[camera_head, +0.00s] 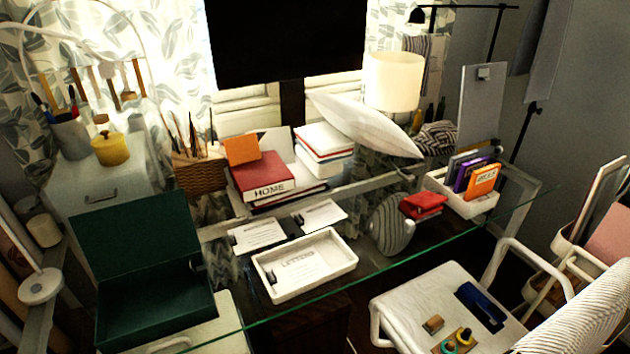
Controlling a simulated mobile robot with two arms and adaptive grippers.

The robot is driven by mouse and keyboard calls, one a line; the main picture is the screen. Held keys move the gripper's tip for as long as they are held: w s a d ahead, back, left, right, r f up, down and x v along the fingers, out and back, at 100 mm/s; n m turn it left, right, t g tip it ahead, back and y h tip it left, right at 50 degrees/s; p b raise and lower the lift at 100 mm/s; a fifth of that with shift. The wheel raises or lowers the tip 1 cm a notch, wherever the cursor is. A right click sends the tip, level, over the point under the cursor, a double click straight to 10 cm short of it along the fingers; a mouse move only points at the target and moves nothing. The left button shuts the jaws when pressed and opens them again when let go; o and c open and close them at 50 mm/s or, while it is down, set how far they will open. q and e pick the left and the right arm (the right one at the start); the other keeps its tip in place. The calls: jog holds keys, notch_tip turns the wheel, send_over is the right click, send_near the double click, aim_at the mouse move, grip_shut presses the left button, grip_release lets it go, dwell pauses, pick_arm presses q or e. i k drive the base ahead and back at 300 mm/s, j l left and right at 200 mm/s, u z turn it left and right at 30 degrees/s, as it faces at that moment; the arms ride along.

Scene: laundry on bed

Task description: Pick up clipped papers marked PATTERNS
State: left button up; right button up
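Two white sheets with dark clips at their left ends lie on the glass desk behind the white tray. One clipped sheet (257,234) is on the left; the other clipped sheet (323,214) is further back and right. Both carry small print that I cannot read, so I cannot tell which is marked PATTERNS. The white tray (318,283) holds another paper (298,268) with a heading that looks like LETTERS and a dark clip at its left. Neither of my grippers is in view.
An open green box (140,250) stands left of the tray. A red HOME book (262,178) and more books (323,148) are behind the sheets. A grey striped object (390,226) and red items (423,205) stand to the right. A white chair (425,300) is at front right.

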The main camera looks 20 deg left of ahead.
aim_at(245, 239)
jog(key=i+u, duration=0.15)
jog(key=u, duration=0.2)
jog(key=i+u, duration=0.1)
jog(key=u, duration=0.3)
jog(key=i+l+u, duration=0.15)
jog(key=u, duration=0.2)
